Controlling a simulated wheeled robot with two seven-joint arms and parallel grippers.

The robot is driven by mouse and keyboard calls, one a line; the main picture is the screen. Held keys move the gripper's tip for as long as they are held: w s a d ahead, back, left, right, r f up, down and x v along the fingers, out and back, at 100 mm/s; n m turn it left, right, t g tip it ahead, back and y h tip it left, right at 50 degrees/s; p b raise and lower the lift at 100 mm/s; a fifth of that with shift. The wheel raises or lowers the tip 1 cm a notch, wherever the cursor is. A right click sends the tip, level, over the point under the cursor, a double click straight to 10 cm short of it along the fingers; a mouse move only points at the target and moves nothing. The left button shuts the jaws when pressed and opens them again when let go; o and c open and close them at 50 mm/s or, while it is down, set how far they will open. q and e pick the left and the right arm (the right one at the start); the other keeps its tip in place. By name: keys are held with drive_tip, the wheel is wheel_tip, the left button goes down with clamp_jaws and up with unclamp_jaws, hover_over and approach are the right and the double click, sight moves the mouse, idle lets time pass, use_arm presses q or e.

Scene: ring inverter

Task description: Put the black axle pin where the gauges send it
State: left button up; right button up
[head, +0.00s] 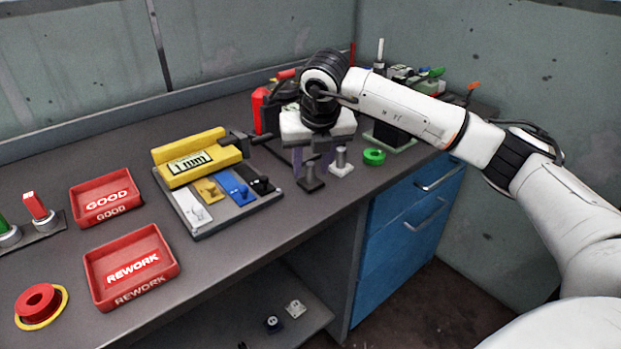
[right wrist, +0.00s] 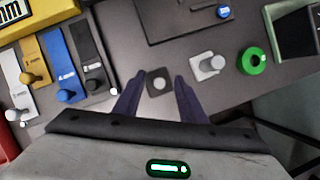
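The black axle pin (head: 311,182) stands upright on its square dark base on the bench; it also shows in the right wrist view (right wrist: 158,82). My right gripper (head: 312,160) is above it with its purple fingers apart, one on each side; they also show in the right wrist view (right wrist: 159,76). I cannot tell whether they touch it. The gauge board (head: 235,222) has white, yellow, blue and black strips and a yellow block (head: 195,158) reading "1 mm". The red GOOD tray (head: 82,207) and red REWORK tray (head: 95,285) look empty. My left gripper is out of view.
A whitish pin (head: 341,163) stands close right of the black pin, then a green ring (head: 374,157). A red cylinder (head: 259,110) stands behind. Bench between gauge board and front edge is clear.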

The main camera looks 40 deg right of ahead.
drive_tip(key=shift+w+f, duration=0.2)
drive_tip(key=shift+f, duration=0.25)
drive_tip(key=shift+r, duration=0.1)
clamp_jaws()
